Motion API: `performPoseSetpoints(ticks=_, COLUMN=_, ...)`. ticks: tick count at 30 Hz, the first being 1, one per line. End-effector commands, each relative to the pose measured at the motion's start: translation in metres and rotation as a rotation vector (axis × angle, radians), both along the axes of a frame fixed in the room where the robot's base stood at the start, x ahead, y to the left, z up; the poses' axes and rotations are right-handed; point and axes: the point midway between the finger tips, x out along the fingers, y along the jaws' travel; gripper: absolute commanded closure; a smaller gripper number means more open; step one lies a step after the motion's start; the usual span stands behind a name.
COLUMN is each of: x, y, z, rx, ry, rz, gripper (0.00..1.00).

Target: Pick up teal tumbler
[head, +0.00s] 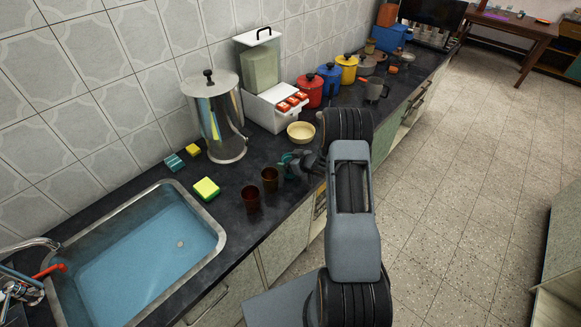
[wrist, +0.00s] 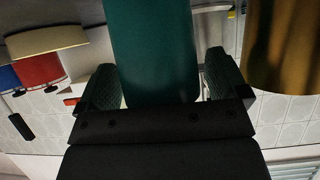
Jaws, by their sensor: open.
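The teal tumbler (wrist: 152,50) fills the upper middle of the wrist view, between the two fingers of my gripper (wrist: 165,80). The fingers are apart, one on each side of it, with a thin gap showing at the right finger; contact on the left side is hard to tell. In the head view the teal tumbler (head: 287,159) stands on the dark counter, partly hidden by my gripper (head: 297,166) and arm.
A brown tumbler (head: 270,178) stands close beside the teal one and shows large at right in the wrist view (wrist: 282,45). A dark red tumbler (head: 250,198) is nearer the sink (head: 222,245). A cream bowl (head: 301,132) sits just behind.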

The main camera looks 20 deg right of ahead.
Motion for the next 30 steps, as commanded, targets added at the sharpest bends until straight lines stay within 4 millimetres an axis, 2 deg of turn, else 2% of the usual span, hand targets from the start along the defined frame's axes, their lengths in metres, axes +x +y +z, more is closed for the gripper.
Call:
performPoseSetpoints(ticks=5, x=-0.0001, y=0.0001, z=-0.0003, rx=0.000, ry=0.000, rz=0.000, gripper=0.08)
performPoseSetpoints(ticks=22, x=-0.0005, y=-0.0001, z=-0.0002, rx=0.001, ry=0.000, rz=0.000, gripper=0.62)
performPoseSetpoints(ticks=30, x=-0.0002, y=-0.0002, z=0.0009, rx=0.000, ry=0.000, rz=0.000, gripper=0.62)
